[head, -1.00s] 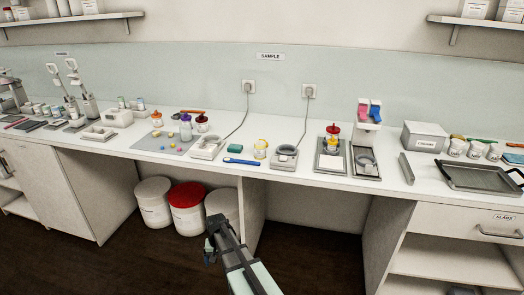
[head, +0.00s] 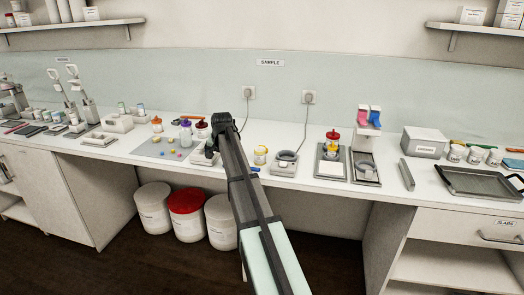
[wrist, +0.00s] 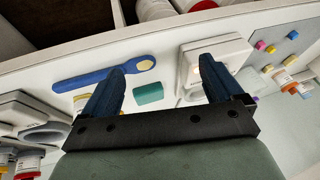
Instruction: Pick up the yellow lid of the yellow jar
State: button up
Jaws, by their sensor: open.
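In the head view a small pale jar with a yellow lid (head: 260,150) stands upright on the bench, between two small grey devices. My gripper (head: 211,146) is over the bench to its left, beside the left device. In the wrist view my open, empty fingers (wrist: 162,72) point down at the bench. A yellowish patch by the left finger may be part of the jar; the finger hides most of it. Another jar (head: 333,141) with a red top and a yellow part stands on a tray further right.
The wrist view shows a blue spoon-like tool (wrist: 95,75) and a teal block (wrist: 148,93) near my fingers. The left device (wrist: 228,50) is by the right finger. A grey mat (head: 150,150) with small coloured pieces lies left. Several lidded jars stand behind it.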

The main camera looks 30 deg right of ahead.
jog(key=w+d+r+m+g+h, duration=0.1)
jog(key=d+r, duration=0.3)
jog(key=d, duration=0.6)
jog(key=w+d+r+g+h, duration=0.15)
jog(key=d+r, duration=0.25)
jog(key=d, duration=0.7)
jog(key=shift+t, duration=0.25)
jog(key=x, duration=0.8)
jog(key=shift+w+a+f, duration=0.1)
jog(key=shift+a+f, duration=0.1)
jog(key=shift+a, duration=0.05)
jog(key=shift+a+x, duration=0.1)
jog(key=shift+x, duration=1.25)
jog(key=shift+a+x, duration=0.15)
jog(key=shift+x, duration=1.25)
jog(key=shift+w, duration=0.1)
jog(key=c, duration=1)
jog(key=shift+r, duration=0.1)
jog(key=shift+c, duration=0.2)
